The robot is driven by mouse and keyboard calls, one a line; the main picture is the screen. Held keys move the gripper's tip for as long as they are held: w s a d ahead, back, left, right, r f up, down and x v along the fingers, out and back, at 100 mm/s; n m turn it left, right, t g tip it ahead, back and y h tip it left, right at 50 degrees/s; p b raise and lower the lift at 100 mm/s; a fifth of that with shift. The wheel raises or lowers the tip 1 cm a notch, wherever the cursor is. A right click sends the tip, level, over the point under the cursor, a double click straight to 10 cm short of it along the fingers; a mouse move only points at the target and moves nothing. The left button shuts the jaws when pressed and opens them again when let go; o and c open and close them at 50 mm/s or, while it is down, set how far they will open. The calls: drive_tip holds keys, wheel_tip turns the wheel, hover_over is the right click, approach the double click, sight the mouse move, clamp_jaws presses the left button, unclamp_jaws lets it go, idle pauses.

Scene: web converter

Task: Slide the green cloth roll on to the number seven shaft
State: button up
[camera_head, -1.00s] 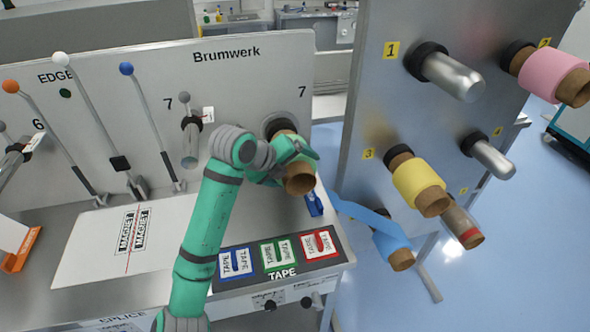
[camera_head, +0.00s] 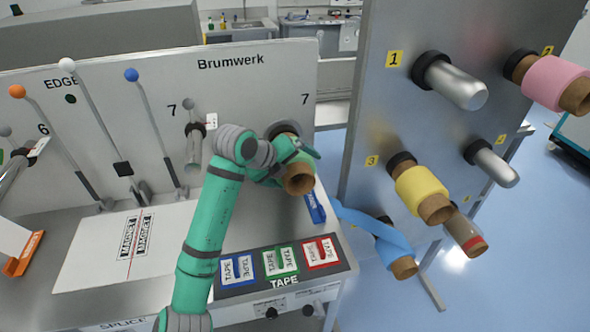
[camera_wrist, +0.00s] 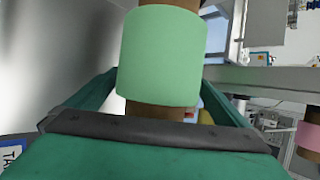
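The green cloth roll, a pale green wrap on a brown core, is mostly behind my gripper in the head view; its open brown core end (camera_head: 299,182) faces forward. In the wrist view the green wrap (camera_wrist: 162,58) fills the upper middle. My gripper (camera_head: 300,160) has its fingers on both sides of the roll, seemingly closed on it. The number seven shaft is hidden by the roll; its dark collar (camera_head: 283,128) shows just behind the roll's back end, beside the right "7" label. The roll lines up with the collar; I cannot tell how far on it sits.
Another shaft marked 7 (camera_head: 193,148) stands to the left, with levers beyond. Tape pads (camera_head: 280,262) lie on the bench below. On the right, a steel panel (camera_head: 400,120) carries a yellow roll (camera_head: 422,192), a pink roll (camera_head: 553,82), a blue roll (camera_head: 385,240) and bare shafts.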

drive_tip(key=v, duration=1)
drive_tip(key=shift+s+r, duration=0.25)
drive_tip(key=shift+s, duration=0.05)
drive_tip(key=shift+a, duration=0.15)
